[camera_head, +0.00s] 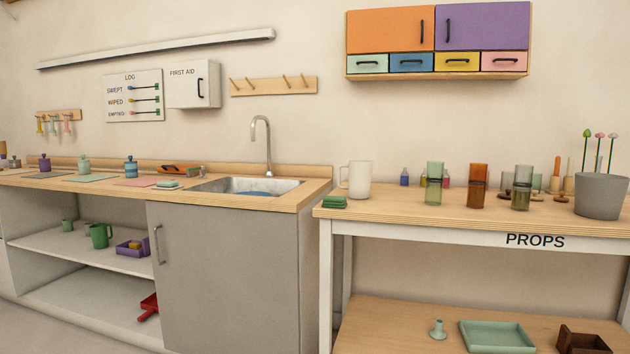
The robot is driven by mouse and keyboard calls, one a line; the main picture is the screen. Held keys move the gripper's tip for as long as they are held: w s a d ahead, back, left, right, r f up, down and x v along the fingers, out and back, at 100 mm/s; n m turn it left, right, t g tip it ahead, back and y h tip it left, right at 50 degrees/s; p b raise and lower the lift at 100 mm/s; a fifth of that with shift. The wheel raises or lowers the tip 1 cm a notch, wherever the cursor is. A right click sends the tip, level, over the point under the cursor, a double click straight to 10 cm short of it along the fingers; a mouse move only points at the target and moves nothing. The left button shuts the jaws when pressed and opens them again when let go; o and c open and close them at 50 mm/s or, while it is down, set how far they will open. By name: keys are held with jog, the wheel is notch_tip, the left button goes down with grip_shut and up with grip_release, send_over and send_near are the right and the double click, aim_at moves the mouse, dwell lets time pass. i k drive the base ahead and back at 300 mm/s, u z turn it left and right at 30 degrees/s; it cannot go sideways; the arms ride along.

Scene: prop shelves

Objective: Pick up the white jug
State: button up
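The white jug (360,180) stands upright on the top of the PROPS table (450,212), near its left end. Its handle points left. A folded green cloth (334,202) lies in front of it and to its left. My gripper is not in view.
A sink (246,189) with a tall tap (263,146) is to the left.

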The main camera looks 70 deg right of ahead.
aim_at(360, 171)
jog(key=z, duration=0.2)
jog(key=i, duration=1.6)
jog(key=z, duration=1.5)
jog(key=i, duration=0.9)
jog(key=z, duration=1)
